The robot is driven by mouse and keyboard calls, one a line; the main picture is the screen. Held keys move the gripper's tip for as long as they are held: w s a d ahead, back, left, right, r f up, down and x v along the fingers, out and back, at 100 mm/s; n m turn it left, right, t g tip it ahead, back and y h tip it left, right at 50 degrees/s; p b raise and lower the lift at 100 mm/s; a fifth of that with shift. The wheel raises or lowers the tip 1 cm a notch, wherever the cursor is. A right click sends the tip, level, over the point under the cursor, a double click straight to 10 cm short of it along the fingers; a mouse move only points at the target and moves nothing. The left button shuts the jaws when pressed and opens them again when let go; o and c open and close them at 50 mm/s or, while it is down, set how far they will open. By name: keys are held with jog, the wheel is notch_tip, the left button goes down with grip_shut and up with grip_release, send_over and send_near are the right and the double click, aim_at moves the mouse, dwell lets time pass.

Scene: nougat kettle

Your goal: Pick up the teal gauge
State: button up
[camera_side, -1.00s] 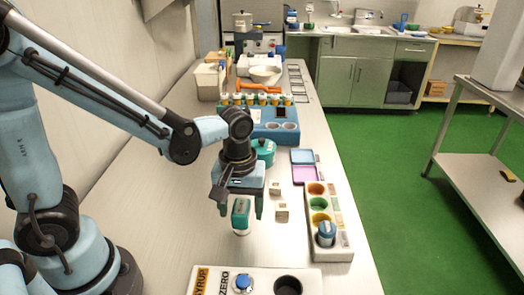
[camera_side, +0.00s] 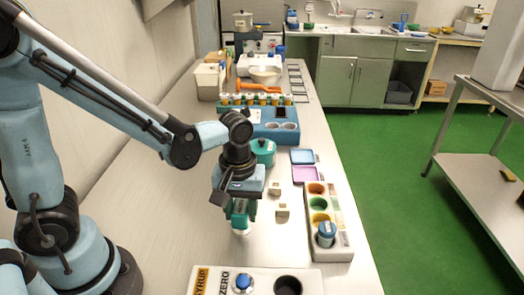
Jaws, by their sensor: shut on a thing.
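The teal gauge (camera_side: 240,215) is a small upright block with a pale lower end. It stands near the front middle of the bench in the side view. The fingers and wrist hide part of the gauge. I cannot tell whether its lower end touches the bench.
A panel marked ZERO (camera_side: 212,284) with a blue button lies at the front. A grey rack (camera_side: 341,246) with coloured wells stands to the right. Two small beige blocks (camera_side: 282,211) lie close by. A teal lidded pot (camera_side: 263,152) stands behind. The bench is clear at left.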

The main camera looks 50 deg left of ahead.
aim_at(241, 206)
jog(key=shift+r, duration=0.15)
jog(key=shift+r, duration=0.55)
notch_tip(241, 206, up, 2)
jog(key=shift+r, duration=0.25)
jog(key=s+d+r, duration=0.7)
jog(key=s+d, duration=0.1)
jog(key=shift+d, duration=0.35)
